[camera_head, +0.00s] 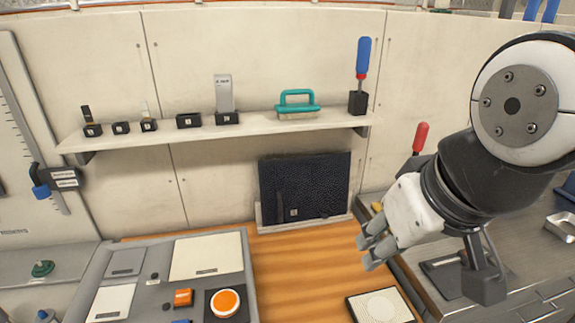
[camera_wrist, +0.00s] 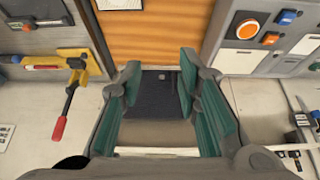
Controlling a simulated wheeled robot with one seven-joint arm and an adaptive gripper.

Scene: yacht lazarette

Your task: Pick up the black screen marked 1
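The black screen (camera_head: 318,178) is a dark, textured panel with a small light mark low on its face. It stands upright in a pale base against the back wall, below the shelf, at the far end of the orange wooden surface. My gripper (camera_head: 368,250) is in front of it and to its right in the head view, apart from it. In the wrist view the screen (camera_wrist: 160,100) shows beyond and between the two green-padded fingers of my gripper (camera_wrist: 160,72). The fingers are apart with nothing between them.
A shelf (camera_head: 255,127) above the screen carries small black holders, a teal-handled tool (camera_head: 297,103) and a blue-handled tool (camera_head: 362,62). A grey control panel (camera_head: 140,265) with orange buttons lies at left. A red-handled tool (camera_head: 420,138) stands at right. The orange surface (camera_head: 300,265) has free room.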

